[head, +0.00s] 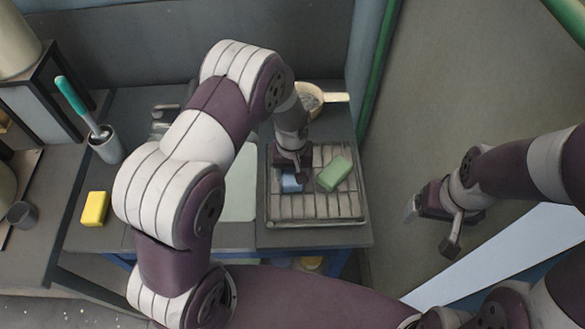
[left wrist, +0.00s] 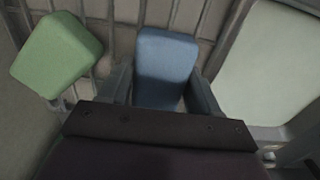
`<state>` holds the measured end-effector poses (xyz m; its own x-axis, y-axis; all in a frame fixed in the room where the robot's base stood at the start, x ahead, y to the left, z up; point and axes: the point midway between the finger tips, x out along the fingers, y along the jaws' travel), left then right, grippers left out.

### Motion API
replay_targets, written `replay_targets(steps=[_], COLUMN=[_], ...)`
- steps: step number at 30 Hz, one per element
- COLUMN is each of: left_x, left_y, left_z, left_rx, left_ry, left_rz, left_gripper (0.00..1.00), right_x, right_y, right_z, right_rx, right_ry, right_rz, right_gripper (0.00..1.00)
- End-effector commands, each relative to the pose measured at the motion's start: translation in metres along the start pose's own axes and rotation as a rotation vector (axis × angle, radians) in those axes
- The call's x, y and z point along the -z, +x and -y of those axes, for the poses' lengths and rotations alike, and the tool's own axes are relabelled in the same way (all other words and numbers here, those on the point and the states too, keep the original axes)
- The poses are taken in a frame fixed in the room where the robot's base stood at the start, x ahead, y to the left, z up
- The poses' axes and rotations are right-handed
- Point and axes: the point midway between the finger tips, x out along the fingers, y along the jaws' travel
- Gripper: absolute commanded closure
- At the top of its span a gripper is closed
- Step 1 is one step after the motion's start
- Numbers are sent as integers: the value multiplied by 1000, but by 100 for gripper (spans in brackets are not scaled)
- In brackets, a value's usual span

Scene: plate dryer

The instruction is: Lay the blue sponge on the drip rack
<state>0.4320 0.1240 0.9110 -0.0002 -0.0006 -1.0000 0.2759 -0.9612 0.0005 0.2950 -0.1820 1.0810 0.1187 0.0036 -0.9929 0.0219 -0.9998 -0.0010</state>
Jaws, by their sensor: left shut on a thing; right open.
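The blue sponge (head: 291,183) is at the left part of the drip rack (head: 315,207), under my left gripper (head: 291,172). In the left wrist view the blue sponge (left wrist: 166,62) stands between the two fingers of my left gripper (left wrist: 162,92), which is shut on it. The rack's bars (left wrist: 115,20) show behind the sponge; I cannot tell if the sponge touches them. A green sponge (head: 334,173) lies on the rack to the right, also seen in the left wrist view (left wrist: 56,52). My right gripper (head: 432,224) is open and empty, off to the right, away from the counter.
A yellow sponge (head: 95,208) lies on the counter at the left. A cup with a teal-handled brush (head: 104,143) stands behind it. A strainer or pan (head: 310,98) is behind the rack. A pale green panel (head: 240,185) lies left of the rack.

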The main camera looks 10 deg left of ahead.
Motion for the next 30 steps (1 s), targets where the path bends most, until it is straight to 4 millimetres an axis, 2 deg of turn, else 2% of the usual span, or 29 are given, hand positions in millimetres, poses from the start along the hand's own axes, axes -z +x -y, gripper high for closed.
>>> replay_targets(steps=[10, 11, 13, 20, 24, 26, 30], left_x=[0, 0, 0, 0, 1, 1, 1], left_y=[5, 5, 4, 4, -4, -14, -52], left_z=[0, 0, 0, 0, -1, -1, -1], left_rx=[-1, -1, -1, -1, -1, -2, -4], left_ry=[0, 0, 0, 0, 0, 0, 0], left_rz=[-1, -2, -2, -1, -3, -5, -7], left_gripper=[68, 35, 12, 12, 12, 12, 12], right_x=[0, 0, 0, 0, 0, 0, -1], right_y=[3, 3, 2, 2, 1, 4, 12], right_z=[0, 0, 0, 0, 0, 0, 0], right_rx=[0, 0, 0, 0, 0, 0, 0], right_ry=[0, 0, 0, 0, 0, 0, 0], right_rz=[0, 0, 0, 0, 0, 0, 0], right_gripper=[12, 12, 12, 12, 12, 12, 12])
